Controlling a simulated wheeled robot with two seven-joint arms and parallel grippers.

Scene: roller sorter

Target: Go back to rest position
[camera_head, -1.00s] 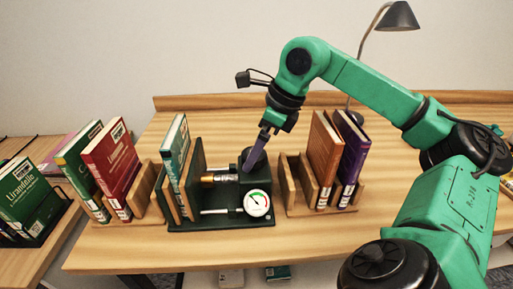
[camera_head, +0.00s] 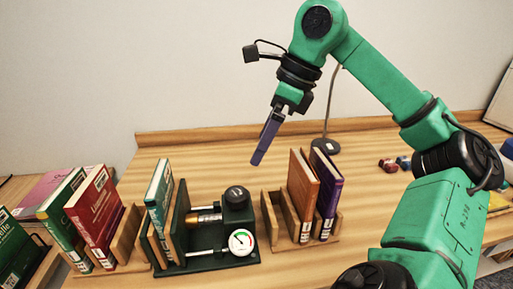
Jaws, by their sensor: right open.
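My right gripper (camera_head: 267,140), with slim purple fingers, hangs in the air above the back part of the wooden table. It is open, points down and is apart from the things below it. My green right arm reaches in from the right side. Below the gripper stands a dark green press-like device (camera_head: 208,258) with a black knob (camera_head: 236,195) and a round white gauge (camera_head: 240,241). A teal book (camera_head: 159,195) stands upright at the device's left side. My left gripper is not in view.
A wooden rack (camera_head: 273,222) right of the device holds an orange book (camera_head: 302,195) and a purple book (camera_head: 326,194). A red book (camera_head: 94,215) and a green book (camera_head: 62,218) stand at left. A lamp base (camera_head: 326,146) and small red and blue items (camera_head: 392,164) lie behind.

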